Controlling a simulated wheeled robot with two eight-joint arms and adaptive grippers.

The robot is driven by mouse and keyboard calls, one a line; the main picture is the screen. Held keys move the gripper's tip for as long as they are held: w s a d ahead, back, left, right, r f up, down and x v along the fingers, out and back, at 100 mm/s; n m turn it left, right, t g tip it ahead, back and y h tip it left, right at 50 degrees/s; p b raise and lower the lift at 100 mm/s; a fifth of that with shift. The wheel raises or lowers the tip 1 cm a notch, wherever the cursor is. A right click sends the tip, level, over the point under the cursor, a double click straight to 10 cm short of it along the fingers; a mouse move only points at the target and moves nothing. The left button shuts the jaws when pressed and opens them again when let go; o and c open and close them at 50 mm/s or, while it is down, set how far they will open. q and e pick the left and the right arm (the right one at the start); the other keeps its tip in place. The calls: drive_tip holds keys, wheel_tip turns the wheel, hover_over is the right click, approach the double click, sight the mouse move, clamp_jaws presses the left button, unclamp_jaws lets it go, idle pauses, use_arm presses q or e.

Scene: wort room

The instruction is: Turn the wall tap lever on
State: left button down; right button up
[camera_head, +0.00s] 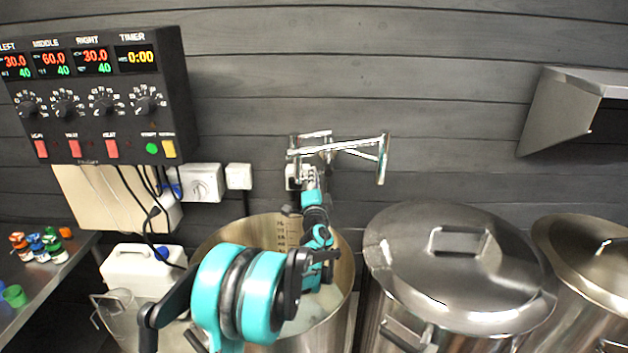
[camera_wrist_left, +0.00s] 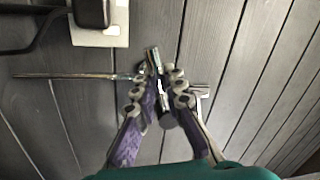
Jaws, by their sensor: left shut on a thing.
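The chrome wall tap (camera_head: 383,158) stands out from the dark plank wall above an open steel pot, with its spout at the right. My left gripper (camera_head: 306,176) reaches up over the pot to the tap's left side. In the left wrist view, the gripper (camera_wrist_left: 160,90) has its purple-sided fingers closed around the narrow metal tap lever (camera_wrist_left: 153,57), whose end shows between the fingertips. Part of the tap body is hidden behind the fingers. My right gripper is not in view.
The open pot (camera_head: 340,250) stands below my left arm. A lidded pot (camera_head: 455,265) stands to its right, another beyond. A control box (camera_head: 95,95) and wall sockets (camera_head: 203,183) are at the left. A metal hood (camera_head: 560,110) juts out at the upper right.

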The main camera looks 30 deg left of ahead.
use_arm(q)
drive_tip(key=shift+r+m, duration=0.3)
drive_tip(key=shift+m, duration=0.6)
drive_tip(key=shift+h, duration=0.3)
drive_tip(key=c, duration=1.6)
unclamp_jaws()
drive_tip(key=v, duration=1.2)
drive_tip(key=shift+f, duration=0.1)
